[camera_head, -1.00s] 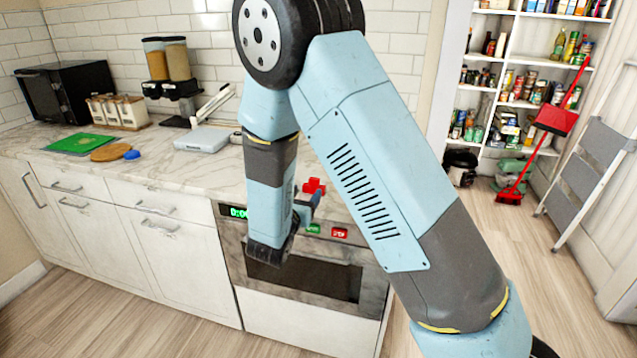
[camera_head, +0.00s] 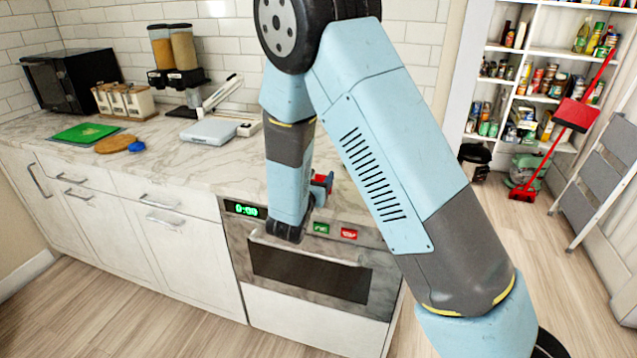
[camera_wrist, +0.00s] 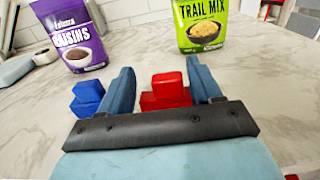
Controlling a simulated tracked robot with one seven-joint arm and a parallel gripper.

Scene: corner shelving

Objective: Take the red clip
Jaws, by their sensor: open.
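The red clip (camera_wrist: 165,93) is a blocky red piece on the marble counter. In the wrist view it shows between the two fingers of my gripper (camera_wrist: 160,70), nearer the right finger. The fingers are apart, and I cannot tell whether either touches it. In the head view the red clip (camera_head: 325,180) is partly hidden by my gripper (camera_head: 317,193), above the oven front. A similar blue clip (camera_wrist: 87,98) lies just outside the left finger.
A purple raisins bag (camera_wrist: 72,35) and a green trail mix bag (camera_wrist: 201,24) stand behind the clips. A white scale (camera_head: 209,132), a wooden board (camera_head: 118,144) and a green mat (camera_head: 86,132) lie farther left. Bare counter surrounds the clips.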

